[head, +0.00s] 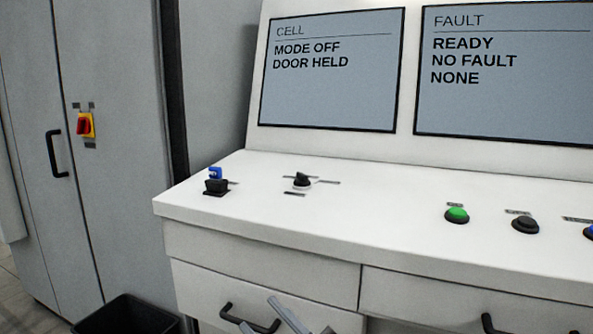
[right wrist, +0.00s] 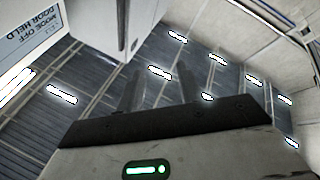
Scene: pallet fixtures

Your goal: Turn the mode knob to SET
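The mode knob is most likely the small black rotary knob (head: 302,180) on the white console top in the head view. Small label plates sit around it, too small to read. The left screen (head: 332,85) reads CELL, MODE OFF, DOOR HELD. My right gripper (head: 258,312) shows only in part at the bottom edge of the head view, in front of the drawers, below and apart from the knob. In the right wrist view its two fingers (right wrist: 160,88) stand apart with nothing between them. My left gripper is not in view.
A black switch with a blue key-like top (head: 215,181) stands left of the knob. A green button (head: 457,215) and a black button (head: 525,225) are to the right. Drawer handles (head: 250,319) jut from the front. A black bin (head: 125,315) stands at lower left.

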